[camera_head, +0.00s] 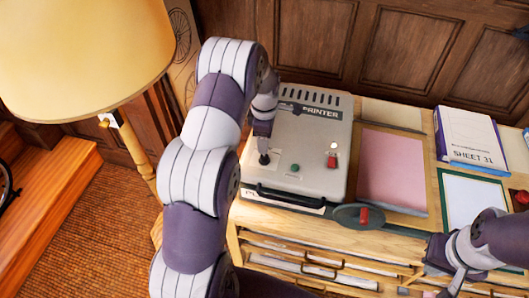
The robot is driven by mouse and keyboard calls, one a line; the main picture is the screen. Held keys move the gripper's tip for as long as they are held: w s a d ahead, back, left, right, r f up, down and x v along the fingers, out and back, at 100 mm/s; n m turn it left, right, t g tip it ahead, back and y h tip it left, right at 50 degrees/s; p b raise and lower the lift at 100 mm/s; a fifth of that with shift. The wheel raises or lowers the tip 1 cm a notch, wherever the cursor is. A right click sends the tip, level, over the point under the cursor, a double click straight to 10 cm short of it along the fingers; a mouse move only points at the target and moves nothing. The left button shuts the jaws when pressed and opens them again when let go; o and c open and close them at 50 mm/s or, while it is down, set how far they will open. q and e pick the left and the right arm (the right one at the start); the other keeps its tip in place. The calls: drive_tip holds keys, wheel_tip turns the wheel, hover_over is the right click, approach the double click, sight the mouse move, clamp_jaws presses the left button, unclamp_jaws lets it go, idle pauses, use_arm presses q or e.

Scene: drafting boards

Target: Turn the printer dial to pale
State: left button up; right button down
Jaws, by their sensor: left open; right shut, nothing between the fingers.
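The grey printer (315,150) stands on the wooden cabinet, with "PRINTER" lettered at its back edge. A dark knob, which looks like the dial (264,159), sits on a pale plate at the left of its top. My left gripper (263,146) is right over this knob, pointing down; it is open, and its fingers and the knob blur together. I cannot tell whether they touch or which mark the dial points at. My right gripper (456,277) is shut and empty at the lower right, in front of the cabinet, away from the printer.
On the printer are a green button (294,168), a red switch (331,161) and a lit lamp (334,146). A dark disc with a red handle (363,215) lies at the front edge. Pink sheets (392,168) and a "SHEET 31" box (468,138) are right. A lamp (85,50) stands left.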

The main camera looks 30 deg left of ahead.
use_arm(q)
wheel_tip(320, 180, up, 6)
drive_tip(key=shift+f+b, duration=0.1)
drive_tip(key=shift+b, duration=0.35)
